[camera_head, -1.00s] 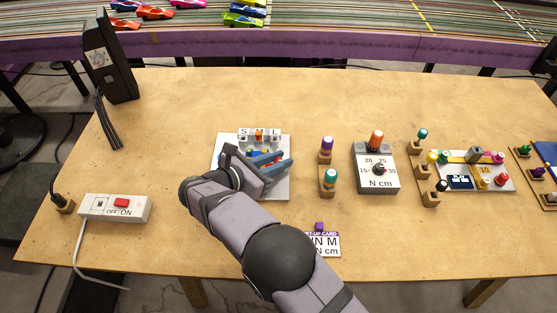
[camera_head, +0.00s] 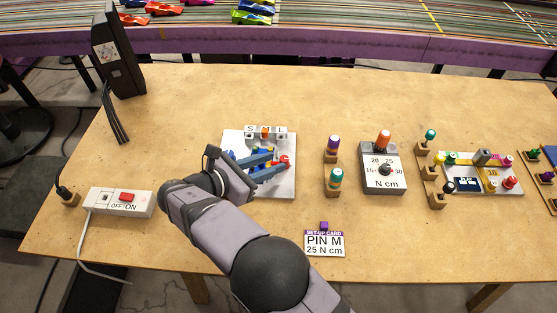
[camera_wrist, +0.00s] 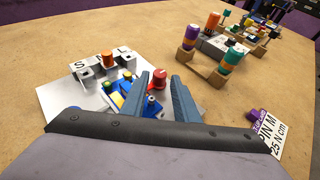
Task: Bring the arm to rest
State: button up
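My gripper (camera_head: 268,166) hangs over the white plate (camera_head: 287,190) at the left middle of the table. On the plate is a blue fixture (camera_wrist: 118,90) with small yellow, green and red parts, partly hidden by the fingers. A red knob (camera_wrist: 158,80) appears behind the fingers in the wrist view. At the plate's back stands a grey S–L holder (camera_head: 266,132) with an orange piece in its middle.
Right of the plate stand two capped drivers in wooden blocks (camera_head: 333,177), a grey N cm unit (camera_head: 382,178) and a coloured bench (camera_head: 480,172). The set-up card (camera_head: 324,242) reads PIN M, 25 N cm. A power strip (camera_head: 120,202) lies left.

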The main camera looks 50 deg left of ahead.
jog(key=shift+v, duration=0.9)
